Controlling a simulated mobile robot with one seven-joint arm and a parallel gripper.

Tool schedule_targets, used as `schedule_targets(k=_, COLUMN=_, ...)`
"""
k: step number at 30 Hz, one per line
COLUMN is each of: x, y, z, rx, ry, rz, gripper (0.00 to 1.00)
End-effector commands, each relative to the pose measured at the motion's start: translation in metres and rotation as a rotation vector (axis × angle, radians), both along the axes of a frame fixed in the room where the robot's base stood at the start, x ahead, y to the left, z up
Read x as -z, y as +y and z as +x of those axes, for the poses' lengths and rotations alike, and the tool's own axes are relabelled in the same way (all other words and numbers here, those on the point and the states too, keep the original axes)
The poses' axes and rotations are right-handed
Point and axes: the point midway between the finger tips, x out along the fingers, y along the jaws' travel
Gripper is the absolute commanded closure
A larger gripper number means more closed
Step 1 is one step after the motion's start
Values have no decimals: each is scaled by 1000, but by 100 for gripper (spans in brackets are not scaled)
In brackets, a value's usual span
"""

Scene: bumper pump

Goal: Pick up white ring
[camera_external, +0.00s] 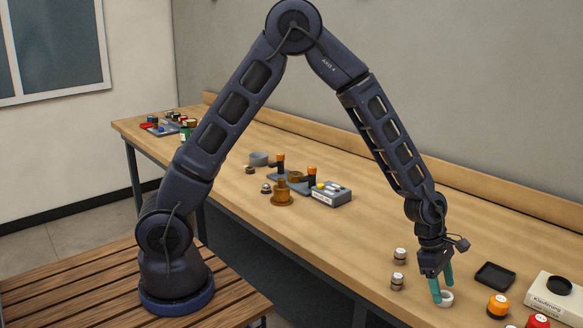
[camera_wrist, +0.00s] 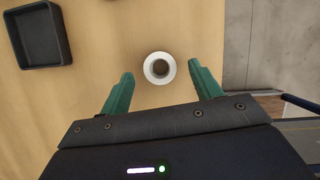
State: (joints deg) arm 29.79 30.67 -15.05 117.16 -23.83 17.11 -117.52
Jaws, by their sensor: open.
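The white ring (camera_wrist: 149,68) lies on the wooden table in the wrist view, with a dark round centre. It also shows in the external view (camera_external: 447,297), low at the right near the table's front edge. My gripper (camera_wrist: 161,78) is open, with its two green fingers apart on either side of the ring. The ring sits between the fingertips, slightly beyond them in the wrist view. In the external view my gripper (camera_external: 441,296) is low over the table, and its fingers partly cover the ring. I cannot tell whether a finger touches it.
A black tray (camera_external: 495,276) is right of my gripper. An orange-topped jar (camera_external: 498,306), a red-capped jar (camera_external: 538,321) and a white box (camera_external: 556,299) stand further right. Two small white-topped jars (camera_external: 398,281) (camera_external: 400,256) stand left. The table edge is close by.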

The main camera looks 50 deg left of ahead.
Motion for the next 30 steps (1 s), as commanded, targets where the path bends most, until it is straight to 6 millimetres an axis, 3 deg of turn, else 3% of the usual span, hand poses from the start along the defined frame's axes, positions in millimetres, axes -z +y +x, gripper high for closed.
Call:
schedule_targets(k=4, x=16, y=-6, z=1, rx=0, ry=1, rz=1, gripper=37)
schedule_targets(k=12, x=18, y=-7, z=1, rx=1, ry=0, rz=0, gripper=37)
schedule_targets(k=20, x=18, y=-7, z=1, rx=1, ry=0, rz=0, gripper=84)
schedule_targets(k=30, x=15, y=-7, z=1, rx=1, ry=-1, rz=0, gripper=84)
